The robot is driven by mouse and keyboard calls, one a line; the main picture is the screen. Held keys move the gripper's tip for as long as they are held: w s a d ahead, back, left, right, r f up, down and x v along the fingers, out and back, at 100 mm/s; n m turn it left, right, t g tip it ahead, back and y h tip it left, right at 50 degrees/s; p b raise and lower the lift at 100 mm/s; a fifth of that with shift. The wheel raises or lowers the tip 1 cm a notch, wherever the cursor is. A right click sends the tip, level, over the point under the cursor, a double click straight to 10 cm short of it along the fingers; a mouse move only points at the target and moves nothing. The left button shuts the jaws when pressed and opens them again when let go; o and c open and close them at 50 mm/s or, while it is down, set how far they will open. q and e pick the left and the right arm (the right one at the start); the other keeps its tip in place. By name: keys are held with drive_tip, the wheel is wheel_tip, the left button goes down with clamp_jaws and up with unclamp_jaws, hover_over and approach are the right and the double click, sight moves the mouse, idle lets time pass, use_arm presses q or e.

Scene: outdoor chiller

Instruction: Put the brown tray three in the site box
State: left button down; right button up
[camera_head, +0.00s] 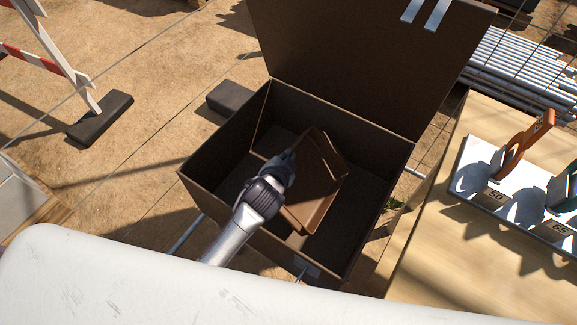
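The brown tray (319,180) is inside the open dark brown site box (376,190), tilted, with its rim near the box's middle. My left gripper (284,165) reaches into the box from the front and is at the tray's left edge. Its fingers are dark against the tray and the box, so whether they are closed on the tray is not clear. The tray's underside and its contact with the box floor are hidden. My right gripper is not in view.
The box lid (350,55) stands open at the back. A wooden table (440,240) at right holds a white rack (485,195) with numbered slots and orange and green tools. A striped barrier (45,60) stands at left, and metal pipes (520,70) lie at back right.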

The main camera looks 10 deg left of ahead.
use_arm(q)
drive_tip(key=shift+f, duration=1.65)
drive_tip(key=shift+f, duration=0.1)
drive_tip(key=c, duration=1.8)
unclamp_jaws()
drive_tip(key=shift+f+b, duration=0.15)
drive_tip(key=shift+b, duration=0.15)
drive_tip(key=o, duration=0.5)
drive_tip(key=shift+r, duration=0.3)
drive_tip(key=p+v, duration=0.1)
drive_tip(key=v, duration=1.1)
